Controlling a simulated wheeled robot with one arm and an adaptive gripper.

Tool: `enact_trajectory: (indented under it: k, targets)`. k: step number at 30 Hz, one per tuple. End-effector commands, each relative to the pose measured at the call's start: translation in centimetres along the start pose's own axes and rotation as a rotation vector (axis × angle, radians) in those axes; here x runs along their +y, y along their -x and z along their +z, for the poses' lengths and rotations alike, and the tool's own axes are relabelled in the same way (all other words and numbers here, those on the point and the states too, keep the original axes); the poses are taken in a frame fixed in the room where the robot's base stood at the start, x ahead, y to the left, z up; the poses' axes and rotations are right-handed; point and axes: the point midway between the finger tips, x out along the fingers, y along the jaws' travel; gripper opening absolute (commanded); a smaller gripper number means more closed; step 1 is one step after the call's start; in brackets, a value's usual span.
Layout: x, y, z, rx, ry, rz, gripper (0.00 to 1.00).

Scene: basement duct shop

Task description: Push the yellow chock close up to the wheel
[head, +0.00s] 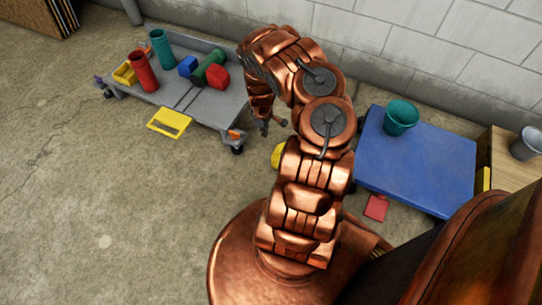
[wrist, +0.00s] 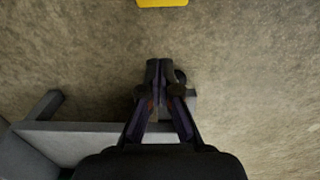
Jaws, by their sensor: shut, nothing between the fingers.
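In the head view a yellow block, which looks like the chock (head: 278,156), is on the floor, partly hidden behind my arm. A yellow piece that looks like the same chock (wrist: 162,3) is cut off by the top edge of the wrist view. The cart's near-right wheel (head: 237,149) is dark and stands to the left of the chock, with floor between them. My gripper (head: 273,127) is shut and empty, above the floor right of the cart's end. In the wrist view the fingertips (wrist: 158,72) are together, well apart from the yellow piece.
The grey cart (head: 180,103) carries cups and coloured blocks. A yellow panel (head: 170,122) is at its near side. A blue table (head: 418,160) with a teal cup (head: 401,117) stands right. A red piece (head: 376,208) lies on the floor. Floor at left is clear.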

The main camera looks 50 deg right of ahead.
Motion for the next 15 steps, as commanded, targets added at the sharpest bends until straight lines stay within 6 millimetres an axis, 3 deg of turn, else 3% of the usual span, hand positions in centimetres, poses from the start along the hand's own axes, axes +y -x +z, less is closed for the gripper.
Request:
enact_trajectory:
  k: [1, 3, 11, 15]
  targets:
    - [-0.3, -1.4, -0.3, 0.013, 0.004, -0.007, 0.00]
    - [-0.6, -2.4, -0.6, 0.027, 0.011, -0.013, 0.00]
    - [-0.8, -4.3, -1.0, 0.041, 0.019, -0.017, 0.00]
    - [-0.8, -6.2, -1.1, 0.041, 0.019, -0.017, 0.00]
